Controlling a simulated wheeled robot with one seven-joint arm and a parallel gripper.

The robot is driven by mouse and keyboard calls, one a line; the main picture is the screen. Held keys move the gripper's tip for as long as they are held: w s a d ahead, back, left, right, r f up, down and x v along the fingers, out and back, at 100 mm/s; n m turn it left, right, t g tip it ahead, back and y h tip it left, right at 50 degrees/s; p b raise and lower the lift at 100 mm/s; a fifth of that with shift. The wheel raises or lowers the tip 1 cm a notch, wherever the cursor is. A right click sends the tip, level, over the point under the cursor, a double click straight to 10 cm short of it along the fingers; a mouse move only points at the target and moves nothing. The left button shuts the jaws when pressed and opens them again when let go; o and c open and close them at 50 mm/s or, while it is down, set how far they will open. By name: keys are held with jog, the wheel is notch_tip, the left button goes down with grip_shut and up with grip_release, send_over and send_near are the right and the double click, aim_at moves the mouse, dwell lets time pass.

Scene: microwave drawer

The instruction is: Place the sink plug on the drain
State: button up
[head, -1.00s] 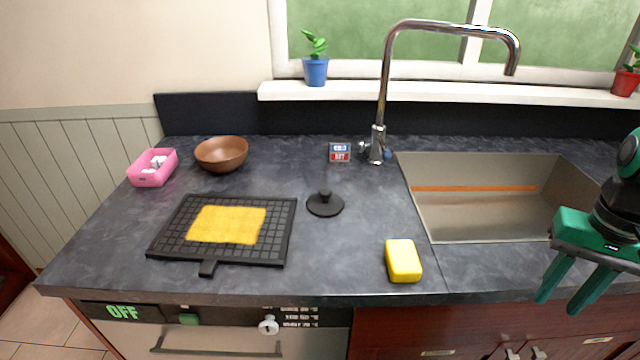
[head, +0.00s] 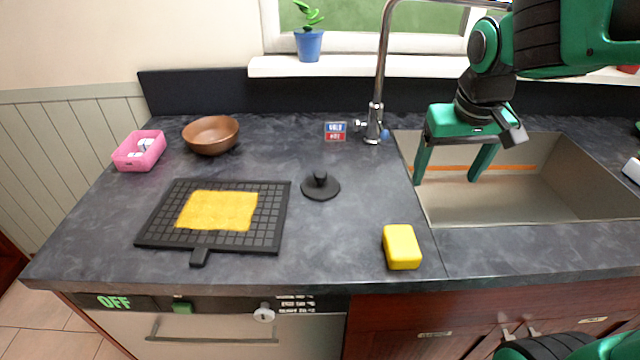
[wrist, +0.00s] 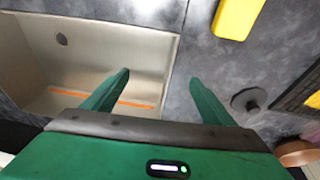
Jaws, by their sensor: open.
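The sink plug (head: 320,187) is a black disc with a knob on top. It lies on the dark counter left of the sink, and it also shows in the wrist view (wrist: 248,100), right of my fingers. The sink basin (head: 500,200) is grey metal with an orange stripe. A round dark hole, which looks like the drain (wrist: 62,39), shows in the basin in the wrist view; it is not visible in the head view. My gripper (head: 444,182) is green, open and empty, above the left part of the sink, apart from the plug.
A yellow sponge (head: 402,247) lies near the front edge. A black gridded mat with a yellow cloth (head: 217,210), a brown bowl (head: 211,135) and a pink box (head: 139,151) are at left. Counter around the plug is clear.

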jog(key=w+a+n, duration=0.2)
jog(key=w+a, duration=0.1)
jog(key=a, duration=0.5)
jog(key=n+t+y, duration=0.1)
jog(key=n+y, duration=0.1)
jog(key=n, duration=0.1)
send_near(321, 173)
jog(key=f, duration=0.2)
jog(key=x, duration=0.2)
jog(key=shift+d+f, duration=0.1)
jog(key=shift+f, duration=0.3)
jog(key=shift+t, duration=0.3)
jog(key=shift+a+x, duration=0.15)
jog(key=shift+x, duration=1.3)
jog(key=shift+a+x, duration=0.15)
jog(key=shift+x, duration=1.3)
jog(key=shift+w+r, duration=0.1)
jog(key=shift+w, duration=0.1)
jog(key=shift+c, duration=0.5)
jog(key=c, duration=0.8)
jog(key=shift+r, duration=0.1)
